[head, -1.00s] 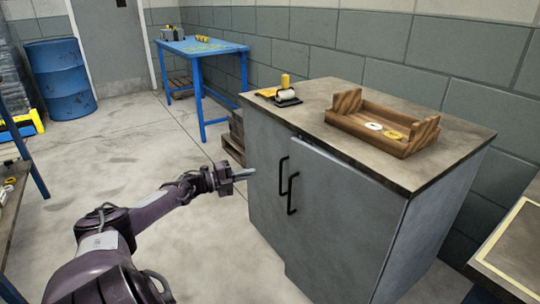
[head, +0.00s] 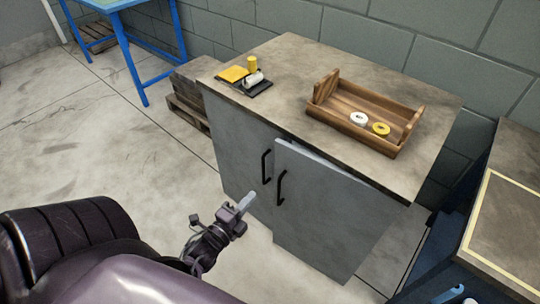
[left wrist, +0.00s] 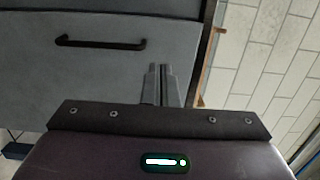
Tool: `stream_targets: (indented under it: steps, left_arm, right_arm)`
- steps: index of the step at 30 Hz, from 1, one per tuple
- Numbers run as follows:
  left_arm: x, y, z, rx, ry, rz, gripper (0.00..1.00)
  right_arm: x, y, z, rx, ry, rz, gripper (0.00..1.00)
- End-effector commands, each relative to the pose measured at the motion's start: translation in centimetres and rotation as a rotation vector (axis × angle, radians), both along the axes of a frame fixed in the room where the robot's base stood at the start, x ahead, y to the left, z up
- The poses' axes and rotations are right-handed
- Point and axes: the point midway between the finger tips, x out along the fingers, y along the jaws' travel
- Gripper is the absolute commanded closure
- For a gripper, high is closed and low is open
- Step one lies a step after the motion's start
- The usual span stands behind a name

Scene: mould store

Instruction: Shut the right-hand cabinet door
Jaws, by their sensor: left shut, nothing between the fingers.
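The grey cabinet (head: 415,170) has two doors with black bar handles. The right-hand door (head: 335,220) stands slightly ajar, its top edge proud of the cabinet front with a dark gap behind it. The left door (head: 228,150) looks flush. My left gripper (head: 247,201) is shut and empty, in front of the doors, left of and below the right-hand door's handle (head: 281,188). In the left wrist view the shut fingers (left wrist: 160,75) point at a grey door face, with a handle (left wrist: 100,42) off to the left. Contact cannot be told. My right gripper is out of view.
On the cabinet top are a wooden tray (head: 335,113) with a white and a yellow ring, and a dark pad (head: 258,89) with small items. A bench (head: 515,215) stands close on the right. Floor (head: 100,150) on the left is clear.

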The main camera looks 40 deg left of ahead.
Motion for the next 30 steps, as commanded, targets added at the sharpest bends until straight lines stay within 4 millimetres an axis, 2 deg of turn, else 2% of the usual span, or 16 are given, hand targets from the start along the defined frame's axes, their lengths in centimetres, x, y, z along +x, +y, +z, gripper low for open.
stream_targets:
  steps: [5,18,24,30]
  left_arm:
    - [2.3,0.1,0.0,0.000,-0.005,0.000,1.00]
    - [11.3,0.3,0.0,-0.001,-0.003,-0.001,1.00]
    - [13.4,0.4,-0.1,-0.001,-0.003,-0.002,1.00]
    - [13.8,0.4,-0.1,-0.001,-0.001,-0.003,1.00]
  right_arm:
    - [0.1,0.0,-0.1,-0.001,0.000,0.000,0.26]
    - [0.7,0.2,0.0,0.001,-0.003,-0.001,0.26]
    - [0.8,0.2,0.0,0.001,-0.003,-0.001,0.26]
    - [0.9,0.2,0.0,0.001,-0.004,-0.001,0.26]
